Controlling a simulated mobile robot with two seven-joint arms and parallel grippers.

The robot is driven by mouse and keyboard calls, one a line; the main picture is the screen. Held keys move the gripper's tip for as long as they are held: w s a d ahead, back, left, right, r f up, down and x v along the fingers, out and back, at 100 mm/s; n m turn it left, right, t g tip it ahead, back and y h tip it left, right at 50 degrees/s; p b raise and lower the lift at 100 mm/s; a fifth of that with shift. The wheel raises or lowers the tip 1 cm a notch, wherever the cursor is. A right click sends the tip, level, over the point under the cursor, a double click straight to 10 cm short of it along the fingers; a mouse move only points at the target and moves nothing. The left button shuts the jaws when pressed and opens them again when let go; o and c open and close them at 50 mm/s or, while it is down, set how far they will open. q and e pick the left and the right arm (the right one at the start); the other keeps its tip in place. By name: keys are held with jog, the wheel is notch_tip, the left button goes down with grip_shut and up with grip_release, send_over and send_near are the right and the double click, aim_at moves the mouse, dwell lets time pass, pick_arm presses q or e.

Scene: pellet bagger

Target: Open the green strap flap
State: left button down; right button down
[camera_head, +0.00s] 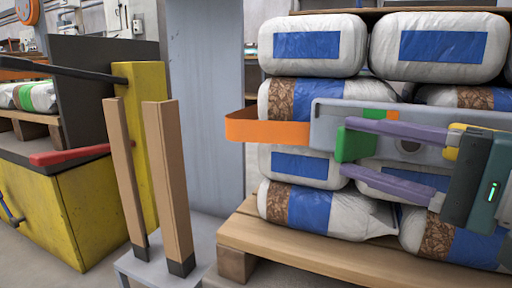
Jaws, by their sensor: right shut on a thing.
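The green strap flap (350,144) shows at the middle right, in front of the stacked bags. It lies against a grey bar (328,113), from which an orange band (268,127) sticks out to the left. My right gripper (345,149) reaches in from the right with two purple fingers, one above the other. The upper finger covers part of the flap, and the lower finger is below it. The gripper is shut on the flap, though the exact contact is partly hidden. My left gripper is not in view.
White bags with blue labels (305,48) are stacked on a wooden pallet (300,250) behind the gripper. Two tan posts (168,185) stand on a grey base at left centre. A yellow machine (40,215) with black and red levers is at the left.

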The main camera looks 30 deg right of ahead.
jog(key=shift+c, duration=1.2)
grip_release()
jog(key=shift+s+d+f, duration=0.1)
jog(key=shift+s+d, duration=0.15)
jog(key=shift+s, duration=0.25)
jog(key=p+v, duration=0.6)
jog(key=v, duration=0.3)
jog(key=shift+p, duration=0.35)
jog(key=shift+w+a, duration=0.1)
